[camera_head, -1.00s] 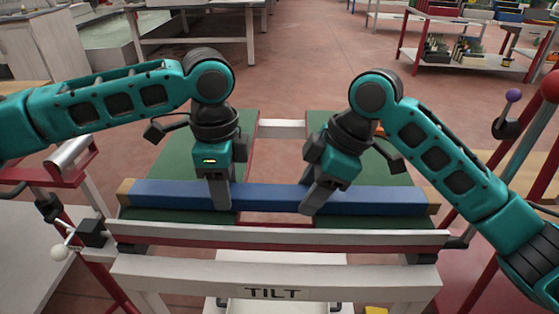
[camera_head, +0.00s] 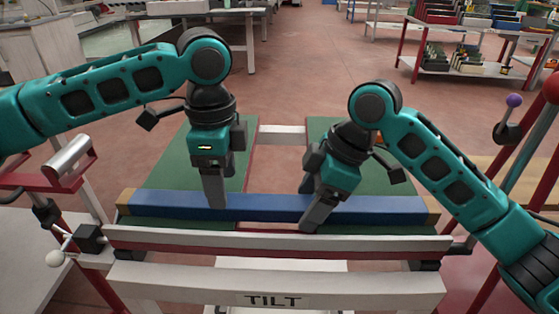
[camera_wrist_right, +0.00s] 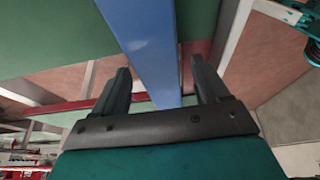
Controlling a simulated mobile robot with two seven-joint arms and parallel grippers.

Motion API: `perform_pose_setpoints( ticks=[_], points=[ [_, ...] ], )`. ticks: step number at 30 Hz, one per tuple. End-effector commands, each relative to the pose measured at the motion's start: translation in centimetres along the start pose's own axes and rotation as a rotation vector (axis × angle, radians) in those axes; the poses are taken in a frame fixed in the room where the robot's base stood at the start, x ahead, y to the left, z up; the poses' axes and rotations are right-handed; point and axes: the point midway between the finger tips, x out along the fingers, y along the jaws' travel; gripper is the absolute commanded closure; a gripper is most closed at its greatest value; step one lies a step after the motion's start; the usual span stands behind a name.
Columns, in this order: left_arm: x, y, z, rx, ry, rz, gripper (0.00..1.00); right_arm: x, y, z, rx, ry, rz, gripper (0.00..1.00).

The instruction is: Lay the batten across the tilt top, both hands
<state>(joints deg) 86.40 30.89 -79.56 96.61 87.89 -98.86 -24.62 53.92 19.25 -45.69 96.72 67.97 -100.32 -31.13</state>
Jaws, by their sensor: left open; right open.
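The blue batten (camera_head: 265,207) with wooden ends lies across the tilt top (camera_head: 172,172), spanning its two green panels and the gap between them. My left gripper (camera_head: 216,203) is over the batten left of its middle, fingers pointing down at it. My right gripper (camera_head: 315,224) is tilted over the batten right of its middle. In the right wrist view the batten (camera_wrist_right: 150,50) passes between the two fingers of the right gripper (camera_wrist_right: 165,85), with space to the fingers. Both grippers are open.
A white and red front rail (camera_head: 280,240) runs along the near edge, above a beam marked TILT (camera_head: 272,299). A purple-knobbed lever (camera_head: 513,101) stands at the right. A red-legged shelf (camera_head: 470,66) is at the back right.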

Motion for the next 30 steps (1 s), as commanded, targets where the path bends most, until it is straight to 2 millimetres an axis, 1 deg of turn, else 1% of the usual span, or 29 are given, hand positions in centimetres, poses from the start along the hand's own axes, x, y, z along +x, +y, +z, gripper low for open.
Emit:
perform_pose_setpoints(
  ticks=[1, 6, 9, 12, 14, 17, 20, 24, 27, 30],
  points=[
    [-1.3, -0.1, -0.1, 0.000, 0.002, -0.005, 0.30, 0.0, 0.0, 0.0, 0.000, 0.000, 0.000, 0.26],
    [-4.8, -0.1, -0.1, 0.000, 0.000, -0.003, 0.30, 0.0, 0.0, 0.0, 0.000, 0.000, 0.000, 0.26],
    [-6.4, 0.0, 0.0, 0.000, 0.001, -0.002, 0.30, 0.0, 0.0, 0.0, 0.000, 0.000, 0.000, 0.26],
    [-7.5, 0.0, 0.0, 0.000, 0.000, -0.002, 0.30, 0.0, 0.0, 0.0, 0.000, 0.000, 0.000, 0.26],
    [-7.8, 0.0, 0.0, 0.001, 0.000, -0.001, 0.30, 0.0, 0.0, 0.0, 0.000, 0.000, 0.000, 0.26],
    [-8.1, 0.0, 0.0, 0.001, -0.001, 0.001, 0.30, -0.7, 0.1, 0.0, 0.000, 0.000, 0.002, 0.26],
    [-8.2, 0.0, 0.0, 0.001, -0.001, 0.001, 0.30, -2.0, 0.1, 0.0, 0.001, 0.000, 0.003, 0.26],
    [-8.2, 0.0, 0.0, 0.000, -0.001, 0.000, 0.30, -4.5, 0.1, 0.0, -0.001, 0.000, 0.004, 0.26],
    [-8.1, 0.0, 0.0, 0.000, -0.001, 0.000, 0.30, -6.0, 0.1, 0.0, 0.000, 0.000, 0.003, 0.26],
    [-8.1, 0.0, 0.0, 0.000, -0.001, 0.000, 0.30, -7.0, 0.0, 0.0, 0.000, 0.000, 0.002, 0.26]
  ],
)
